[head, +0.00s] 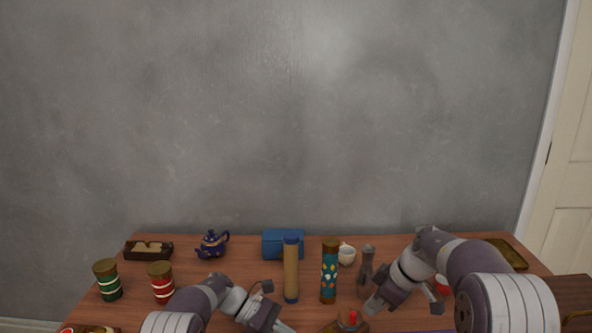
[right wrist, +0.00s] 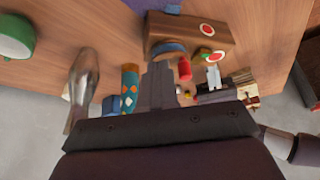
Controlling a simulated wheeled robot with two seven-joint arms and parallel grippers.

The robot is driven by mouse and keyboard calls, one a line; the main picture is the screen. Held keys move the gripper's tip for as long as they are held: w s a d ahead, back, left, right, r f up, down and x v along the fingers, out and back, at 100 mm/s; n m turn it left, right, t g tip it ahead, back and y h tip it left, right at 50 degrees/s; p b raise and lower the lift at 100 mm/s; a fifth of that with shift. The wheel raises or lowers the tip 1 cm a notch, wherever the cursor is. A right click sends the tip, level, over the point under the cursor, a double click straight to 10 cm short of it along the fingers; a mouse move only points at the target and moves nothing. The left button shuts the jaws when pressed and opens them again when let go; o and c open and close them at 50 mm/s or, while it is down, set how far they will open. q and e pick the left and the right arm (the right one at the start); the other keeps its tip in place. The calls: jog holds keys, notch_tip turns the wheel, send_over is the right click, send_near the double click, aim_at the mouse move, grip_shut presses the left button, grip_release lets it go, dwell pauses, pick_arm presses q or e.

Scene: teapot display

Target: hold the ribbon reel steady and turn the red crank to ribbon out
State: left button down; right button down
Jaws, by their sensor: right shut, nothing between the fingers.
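The ribbon reel (head: 345,326) is partly cut off at the bottom of the head view. In the right wrist view it looks like a brown wooden body (right wrist: 205,33) with a blue roll (right wrist: 168,48). The red crank (head: 352,316) shows as a small red knob, and also in the right wrist view (right wrist: 184,68). My right gripper (head: 373,305) is shut and empty, just right of the reel; its closed fingers show in the right wrist view (right wrist: 158,72). My left gripper (head: 286,328) is left of the reel, apart from it, its fingertips too small to judge.
A tan cylinder (head: 291,272) and a teal patterned cylinder (head: 328,280) stand behind the reel. A grey figure (head: 366,265), white cup (head: 346,256), blue box (head: 283,244) and dark blue teapot (head: 212,245) are farther back. Green (head: 108,282) and red (head: 161,285) jars stand left.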

notch_tip(320, 180, up, 6)
dwell(0.5)
jog(key=shift+s+d, duration=0.1)
jog(key=shift+s, duration=0.05)
notch_tip(320, 180, down, 6)
jog(key=s+a, duration=0.1)
jog(key=s, duration=0.1)
jog(key=shift+s+a, duration=0.2)
jog(key=shift+s, duration=0.15)
jog(key=shift+w+a, duration=0.35)
jog(key=shift+w, duration=0.15)
dwell(1.0)
